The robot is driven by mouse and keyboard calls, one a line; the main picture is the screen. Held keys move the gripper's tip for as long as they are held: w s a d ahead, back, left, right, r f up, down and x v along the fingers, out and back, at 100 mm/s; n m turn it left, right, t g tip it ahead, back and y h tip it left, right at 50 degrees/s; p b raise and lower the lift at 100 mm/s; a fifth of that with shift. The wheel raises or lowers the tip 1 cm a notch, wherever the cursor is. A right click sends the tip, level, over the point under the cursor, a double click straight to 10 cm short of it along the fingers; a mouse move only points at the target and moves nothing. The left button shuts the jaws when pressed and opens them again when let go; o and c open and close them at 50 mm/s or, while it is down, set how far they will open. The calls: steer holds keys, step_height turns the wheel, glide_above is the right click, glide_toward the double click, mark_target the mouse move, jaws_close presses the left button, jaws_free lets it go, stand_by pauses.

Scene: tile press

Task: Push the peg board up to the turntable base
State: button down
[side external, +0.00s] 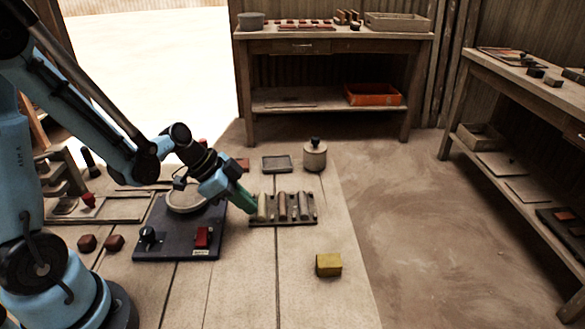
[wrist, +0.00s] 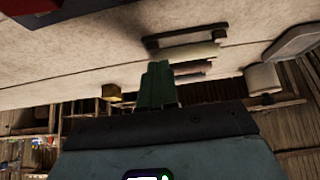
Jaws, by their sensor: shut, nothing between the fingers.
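The peg board (side external: 284,223) is a dark, flat board with several pale and dark rods on it, lying on the table right of the turntable base. The turntable base (side external: 178,246) is a dark box with a pale round disc, a black knob and a red switch. A narrow strip of bare table lies between them. My gripper (side external: 248,206) has green fingers, shut and empty, pointing down at the board's left end; I cannot tell whether they touch it. In the wrist view my gripper (wrist: 157,80) partly hides the peg board (wrist: 185,42).
A yellow block (side external: 328,264) lies to the front right. A lidded pot (side external: 315,156) and a grey tray (side external: 277,164) stand behind the board. Reddish blocks (side external: 114,243) lie left of the base.

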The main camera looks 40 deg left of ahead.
mark_target(293, 214)
steer(key=w+d, duration=0.5)
steer(key=d, duration=0.1)
steer(key=shift+w, duration=0.4)
steer(key=shift+w+f, duration=0.1)
steer(key=shift+f, duration=0.65)
steer(key=shift+f, duration=0.1)
steer(key=shift+s+a, duration=0.25)
steer(key=shift+a, duration=0.05)
steer(key=s+a, duration=0.3)
steer(key=shift+s+a, duration=0.3)
steer(key=shift+s, duration=0.05)
